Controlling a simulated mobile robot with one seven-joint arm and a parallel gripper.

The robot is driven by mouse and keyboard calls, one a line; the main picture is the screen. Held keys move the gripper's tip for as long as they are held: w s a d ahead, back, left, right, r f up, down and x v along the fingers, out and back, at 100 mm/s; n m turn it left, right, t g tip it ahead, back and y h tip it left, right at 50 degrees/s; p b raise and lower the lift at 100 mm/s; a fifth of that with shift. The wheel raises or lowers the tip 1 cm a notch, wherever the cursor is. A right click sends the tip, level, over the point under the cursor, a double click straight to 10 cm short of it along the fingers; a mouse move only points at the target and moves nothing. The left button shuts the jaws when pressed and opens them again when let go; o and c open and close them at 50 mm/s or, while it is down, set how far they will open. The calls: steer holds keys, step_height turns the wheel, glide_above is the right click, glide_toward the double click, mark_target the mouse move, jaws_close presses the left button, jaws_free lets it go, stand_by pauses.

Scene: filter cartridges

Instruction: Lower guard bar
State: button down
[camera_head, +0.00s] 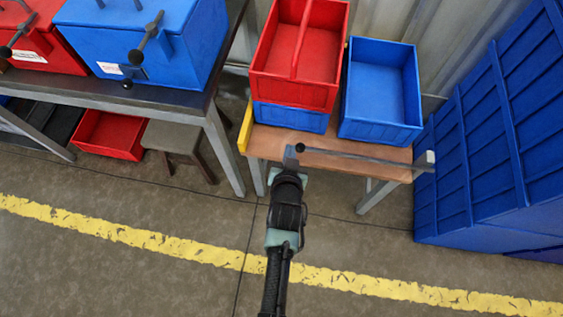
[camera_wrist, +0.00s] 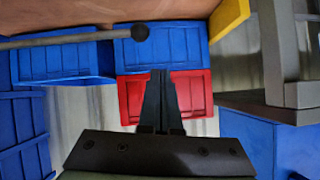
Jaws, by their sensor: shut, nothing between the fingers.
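The guard bar (camera_head: 365,157) is a thin grey rod with a black ball knob (camera_head: 300,147) at its left end. It runs roughly level along the front of the small wooden table and meets a grey post (camera_head: 425,162) at the right. In the wrist view the bar (camera_wrist: 70,39) enters from the left, and its knob (camera_wrist: 141,32) shows just above and left of my fingertips. My gripper (camera_head: 291,155) is at the knob end of the bar, shut and empty. Its closed fingers also show in the wrist view (camera_wrist: 160,75). I cannot tell whether they touch the knob.
On the table (camera_head: 350,150) stand a red divided bin (camera_head: 262,87) on a blue bin (camera_head: 290,118), and an open blue bin (camera_head: 380,130). A yellow strip (camera_head: 246,125) edges the table's left. A workbench (camera_head: 180,100) stands left, a large blue container (camera_head: 490,140) right. The front floor is clear.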

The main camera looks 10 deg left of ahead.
steer(key=p+v, duration=0.1)
steer(key=v, duration=0.5)
steer(key=shift+s+a+r, duration=0.2)
steer(key=shift+a+r, duration=0.2)
steer(key=shift+a, duration=0.1)
steer(key=w+d+r+t+p, duration=0.1)
steer(key=w+r+t, duration=0.25)
steer(key=r, duration=1.05)
steer(key=w+d+r+t+p, duration=0.15)
steer(key=w+r, duration=0.35)
steer(key=r, duration=0.8)
steer(key=w+d+r+t+p, duration=0.1)
steer(key=w+r+t+p, duration=0.2)
steer(key=r, duration=1.1)
steer(key=s+r+t+p, duration=0.1)
steer(key=s+r, duration=0.3)
steer(key=r, duration=0.8)
steer(key=s+d+r+t+p, duration=0.1)
steer(key=s+r+t, duration=0.3)
steer(key=r, duration=0.8)
steer(key=s+r+n+t+h, duration=0.1)
steer(key=s+r, duration=0.4)
steer(key=r, duration=0.7)
steer(key=shift+s+d+r+t+p, duration=0.3)
steer(key=shift+s+t+p, duration=0.1)
steer(key=shift+t, duration=0.5)
